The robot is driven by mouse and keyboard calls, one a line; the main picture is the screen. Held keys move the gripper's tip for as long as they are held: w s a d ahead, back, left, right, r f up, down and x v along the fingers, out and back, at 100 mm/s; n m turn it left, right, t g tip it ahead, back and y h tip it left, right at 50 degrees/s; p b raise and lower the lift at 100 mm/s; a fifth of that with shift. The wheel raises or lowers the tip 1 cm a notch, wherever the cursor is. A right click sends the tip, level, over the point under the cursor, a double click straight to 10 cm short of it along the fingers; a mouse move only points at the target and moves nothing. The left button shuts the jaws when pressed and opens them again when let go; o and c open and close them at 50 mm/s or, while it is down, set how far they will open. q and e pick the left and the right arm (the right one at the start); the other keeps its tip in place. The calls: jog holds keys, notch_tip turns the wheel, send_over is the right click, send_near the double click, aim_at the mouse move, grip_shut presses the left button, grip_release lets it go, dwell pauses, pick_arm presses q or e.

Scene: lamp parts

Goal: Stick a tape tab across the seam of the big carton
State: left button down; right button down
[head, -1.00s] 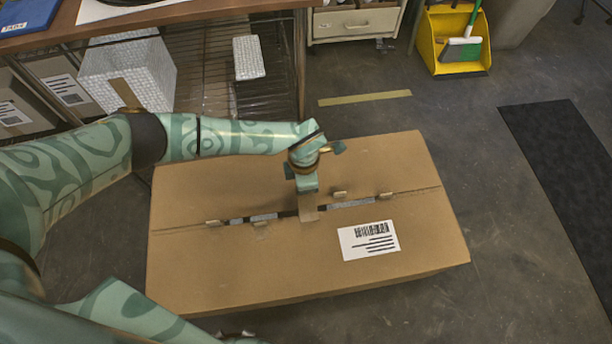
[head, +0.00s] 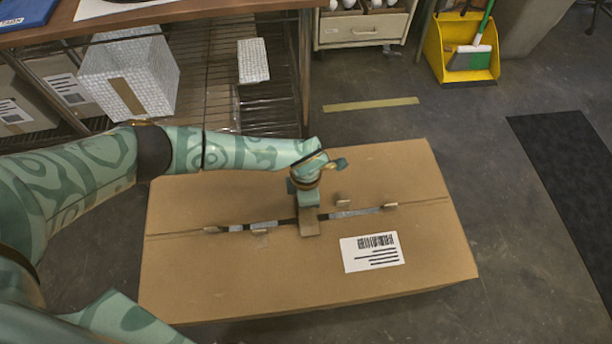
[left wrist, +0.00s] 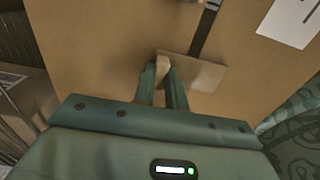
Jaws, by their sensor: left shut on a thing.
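The big carton (head: 400,178) lies on the floor, its top seam running left to right with dark and pale strips showing in it. My left gripper (head: 309,207) is over the middle of the seam, pointing down. It is shut on the upright part of a tan tape tab (head: 309,229), which also shows in the left wrist view (left wrist: 207,74). The tab's flat part lies over the seam line. I cannot tell whether it touches the cardboard all along. In the left wrist view the two fingers (left wrist: 163,75) pinch the tab. My right gripper is not in view.
Small tan pieces (head: 343,202) sit along the seam. A white barcode label (head: 371,252) is on the carton's near right. A shelf unit (head: 308,70) with a wrapped box (head: 128,80) stands behind.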

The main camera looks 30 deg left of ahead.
pick_arm(q)
jog(key=shift+f+b, duration=0.3)
jog(key=shift+f, duration=0.25)
dwell(0.7)
dwell(0.3)
jog(key=c, duration=1.3)
grip_release()
jog(key=shift+c, duration=0.2)
